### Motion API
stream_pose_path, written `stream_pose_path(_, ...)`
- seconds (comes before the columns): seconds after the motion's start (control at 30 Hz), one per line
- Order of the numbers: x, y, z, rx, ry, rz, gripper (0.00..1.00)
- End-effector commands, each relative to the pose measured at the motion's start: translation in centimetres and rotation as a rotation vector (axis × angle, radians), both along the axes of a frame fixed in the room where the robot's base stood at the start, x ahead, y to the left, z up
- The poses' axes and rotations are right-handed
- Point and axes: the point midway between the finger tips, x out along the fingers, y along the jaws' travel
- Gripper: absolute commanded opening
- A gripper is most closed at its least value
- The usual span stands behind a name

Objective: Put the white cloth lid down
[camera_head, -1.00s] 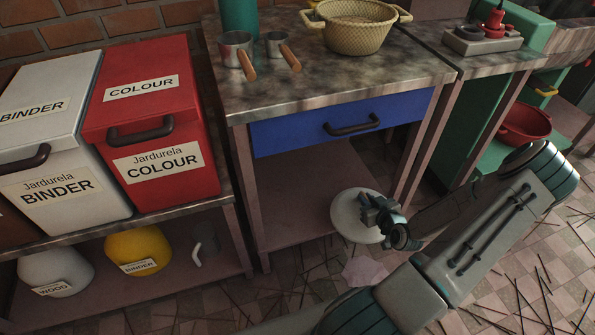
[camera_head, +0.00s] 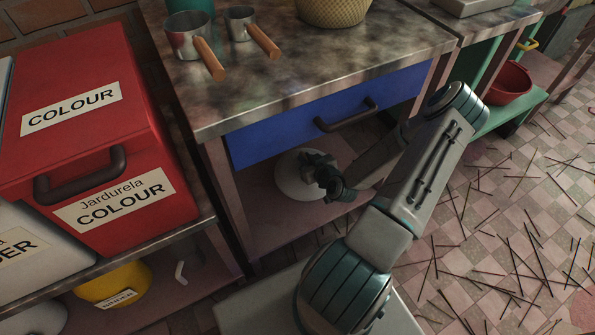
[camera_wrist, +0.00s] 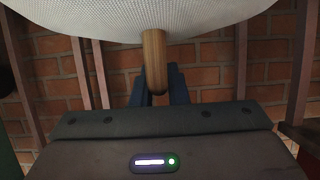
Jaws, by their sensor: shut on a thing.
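The white cloth lid (camera_head: 295,180) is a round pale disc under the table with the blue drawer, over its lower shelf (camera_head: 268,232). I cannot tell whether it touches that shelf. In the wrist view the lid's woven underside or face (camera_wrist: 100,18) fills the top, with a wooden handle (camera_wrist: 155,55) coming from it toward me. My gripper (camera_head: 318,168) is shut on this handle, and its two fingers (camera_wrist: 158,92) show on either side of it in the wrist view.
The blue drawer (camera_head: 330,115) and the tabletop (camera_head: 310,60) lie above the lid. Table legs (camera_head: 222,205) stand to the left and right. A red bin (camera_head: 75,120) is at the left. Dark sticks (camera_head: 500,240) litter the tiled floor.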

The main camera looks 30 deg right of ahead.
Motion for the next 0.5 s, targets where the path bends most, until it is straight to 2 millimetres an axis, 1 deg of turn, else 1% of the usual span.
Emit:
stream_pose_path(0.03,0.6,1.0,-1.0,0.003,-0.002,0.002,0.00)
stream_pose_path(0.2,1.8,2.4,-2.0,0.001,-0.001,-0.004,0.00)
stream_pose_path(0.37,2.0,2.6,-2.8,0.001,0.000,-0.009,0.00)
stream_pose_path(0.5,2.0,2.5,-5.0,0.002,0.000,-0.009,0.00)
